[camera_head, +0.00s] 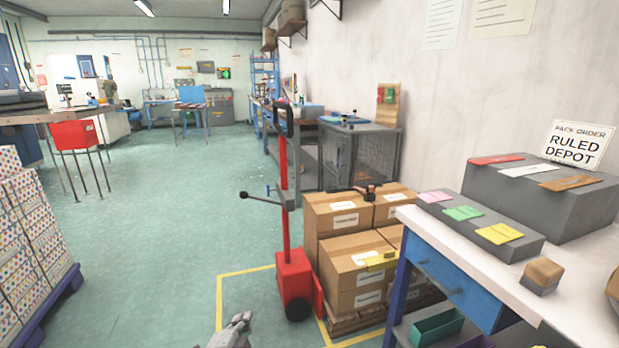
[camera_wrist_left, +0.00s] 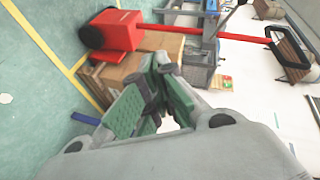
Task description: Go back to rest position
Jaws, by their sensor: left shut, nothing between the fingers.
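My left gripper (camera_head: 238,326) shows at the bottom edge of the head view, low over the green floor and left of the red pallet jack (camera_head: 294,275). In the left wrist view my left gripper (camera_wrist_left: 158,75) has its green-padded fingers closed together at the tips, with nothing held between them. The red jack (camera_wrist_left: 118,30) and cardboard boxes (camera_wrist_left: 150,50) lie beyond the fingers there. My right gripper is in neither view.
Cardboard boxes (camera_head: 355,268) stand on a pallet beside the jack. A white-topped workbench (camera_head: 432,228) with a blue drawer stands at the right. Dotted boxes (camera_head: 35,235) are stacked at the left. The green floor (camera_head: 160,230) between is clear.

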